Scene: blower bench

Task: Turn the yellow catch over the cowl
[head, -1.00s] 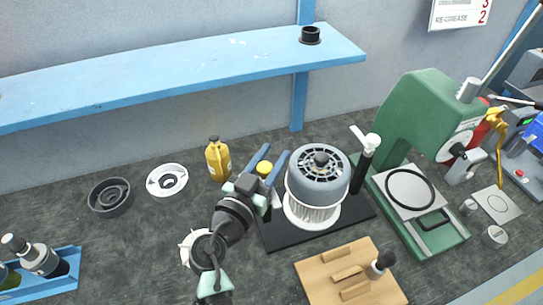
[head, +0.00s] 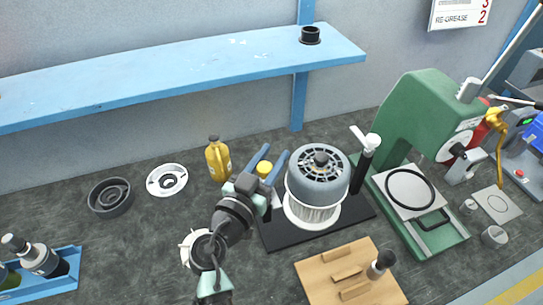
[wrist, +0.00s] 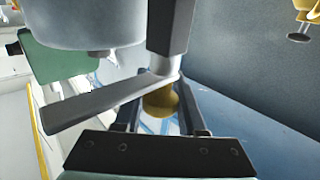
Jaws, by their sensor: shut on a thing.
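The yellow catch's round knob (head: 264,168) shows between my gripper's fingers in the head view, just left of the grey cowl. My gripper (head: 272,162) is shut on the catch. In the wrist view the knob (wrist: 160,102) looks brownish yellow and sits between the two fingers, beside a grey post (wrist: 172,30) and a flat grey bar (wrist: 100,105). The cowl (head: 318,176) sits on a white finned rotor (head: 314,212) above a black base plate (head: 290,238); its side also shows in the wrist view (wrist: 85,25). My gripper hides the catch's lower part in the head view.
A black post with a white lever (head: 368,150) stands right of the cowl. The green press (head: 420,110) is beyond it. A yellow bottle (head: 218,160) stands left of my gripper. A wooden board (head: 320,270) lies in front. The blue shelf (head: 200,75) overhangs behind.

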